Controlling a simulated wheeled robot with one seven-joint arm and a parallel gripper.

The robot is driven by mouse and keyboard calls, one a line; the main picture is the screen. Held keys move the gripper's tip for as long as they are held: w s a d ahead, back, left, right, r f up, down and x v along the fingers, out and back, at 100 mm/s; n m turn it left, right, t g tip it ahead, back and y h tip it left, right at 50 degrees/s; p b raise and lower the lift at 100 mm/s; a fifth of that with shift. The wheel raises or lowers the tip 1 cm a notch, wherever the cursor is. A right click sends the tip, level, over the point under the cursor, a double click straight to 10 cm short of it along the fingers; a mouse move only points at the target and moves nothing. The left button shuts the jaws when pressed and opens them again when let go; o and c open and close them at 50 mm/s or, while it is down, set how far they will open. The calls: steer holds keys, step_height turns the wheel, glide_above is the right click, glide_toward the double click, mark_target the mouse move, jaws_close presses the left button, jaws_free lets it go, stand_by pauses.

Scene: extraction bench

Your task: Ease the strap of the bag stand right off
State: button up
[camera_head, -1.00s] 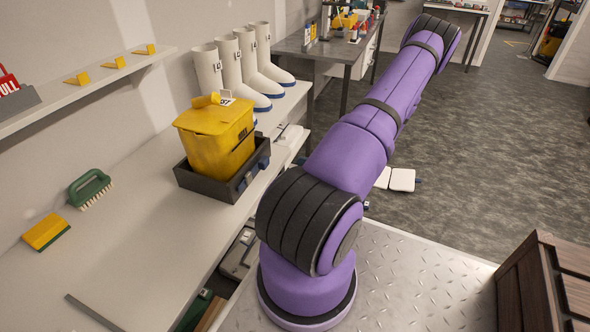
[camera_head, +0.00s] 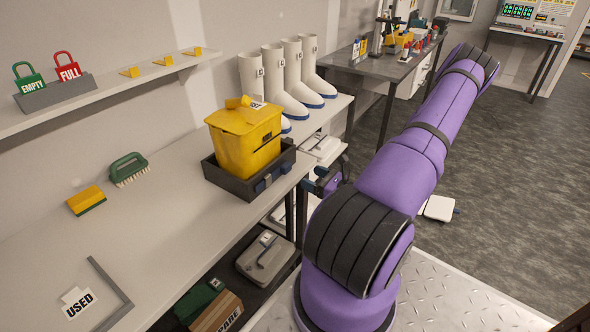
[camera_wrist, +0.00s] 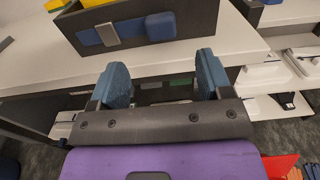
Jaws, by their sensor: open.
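The bag stand is a dark open box (camera_head: 228,184) on the bench, with a yellow lidded bin (camera_head: 245,148) in it. On its front is a blue strap (camera_head: 272,179). In the wrist view the dark front wall (camera_wrist: 196,22) spans the top, with the blue strap (camera_wrist: 131,29) across it, a grey buckle (camera_wrist: 107,34) at left and a thicker blue pad (camera_wrist: 160,26) at right. My gripper (camera_wrist: 163,76) is open and empty, its blue fingers apart from the strap and pointing towards the bench edge below the stand.
White boots (camera_head: 286,80) stand behind the stand. A green brush (camera_head: 128,169) and yellow sponge (camera_head: 86,200) lie left on the bench (camera_head: 165,225). A shelf (camera_head: 120,86) above carries padlocks. Under the bench are a grey case (camera_head: 265,258) and a box (camera_head: 216,312).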

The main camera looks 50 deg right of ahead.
mark_target(289, 167)
steer(key=w, duration=0.9)
steer(key=shift+w+a, duration=0.2)
steer(key=shift+a, duration=0.15)
steer(key=shift+c, duration=0.4)
